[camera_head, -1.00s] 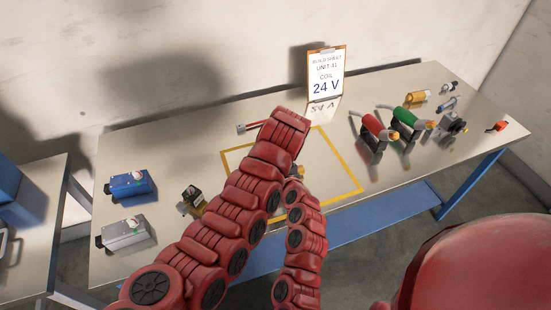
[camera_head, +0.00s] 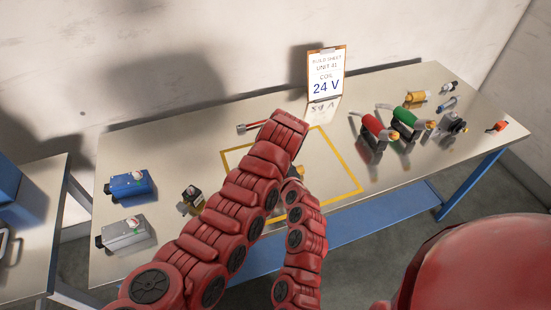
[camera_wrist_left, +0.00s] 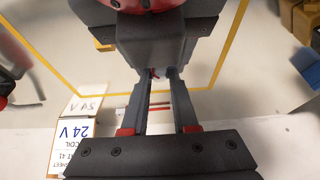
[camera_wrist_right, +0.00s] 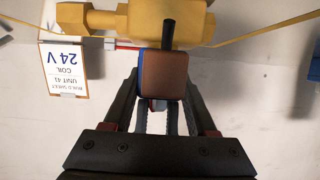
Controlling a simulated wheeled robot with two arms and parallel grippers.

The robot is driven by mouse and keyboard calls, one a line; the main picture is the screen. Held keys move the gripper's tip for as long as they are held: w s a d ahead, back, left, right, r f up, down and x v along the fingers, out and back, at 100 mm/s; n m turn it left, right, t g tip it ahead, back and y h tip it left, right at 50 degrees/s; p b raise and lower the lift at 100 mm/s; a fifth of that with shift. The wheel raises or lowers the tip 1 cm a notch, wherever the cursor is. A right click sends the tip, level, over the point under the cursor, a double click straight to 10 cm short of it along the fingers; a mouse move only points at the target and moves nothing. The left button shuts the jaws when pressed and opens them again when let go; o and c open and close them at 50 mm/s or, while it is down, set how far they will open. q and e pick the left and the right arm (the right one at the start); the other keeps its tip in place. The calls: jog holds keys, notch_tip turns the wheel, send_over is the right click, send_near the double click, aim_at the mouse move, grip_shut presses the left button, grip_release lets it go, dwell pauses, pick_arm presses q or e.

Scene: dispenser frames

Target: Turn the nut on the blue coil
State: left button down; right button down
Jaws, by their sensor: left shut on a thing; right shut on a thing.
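The blue coil (camera_wrist_right: 163,75), with a brown face, sits against a brass valve body (camera_wrist_right: 180,22) in the right wrist view. A small pale piece at its end, probably the nut (camera_wrist_right: 158,104), shows between the fingers. My right gripper (camera_wrist_right: 161,92) is shut, its fingers flanking the coil. In the left wrist view my left gripper (camera_wrist_left: 159,80) is shut, fingertips close together against a dark grey block. What it grips is hidden. Brass ends (camera_wrist_left: 103,45) show beside that block. In the head view my arms hide both grippers and the coil.
A yellow taped outline (camera_head: 350,165) marks the bench. A "24 V" build sheet (camera_head: 326,75) stands behind. A red-handled tool (camera_head: 250,127) lies near the back. Blue (camera_head: 130,186) and grey (camera_head: 126,234) boxes stand left; red (camera_head: 376,127) and green (camera_head: 408,119) parts stand right.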

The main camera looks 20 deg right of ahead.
pick_arm(q)
jog(key=shift+a+m, duration=0.1)
jog(key=shift+m, duration=0.3)
jog(key=m+h, duration=0.1)
jog(key=m, duration=0.1)
jog(key=m+h, duration=0.1)
jog(key=m, duration=0.1)
jog(key=shift+w+a, duration=0.15)
jog(key=shift+a, duration=0.05)
jog(key=shift+a+m+g+h, duration=0.1)
jog(key=shift+m+g+h, duration=0.45)
jog(key=shift+m, duration=1.45)
jog(key=c, duration=0.7)
grip_release()
jog(key=v, duration=0.8)
jog(key=shift+w, duration=0.15)
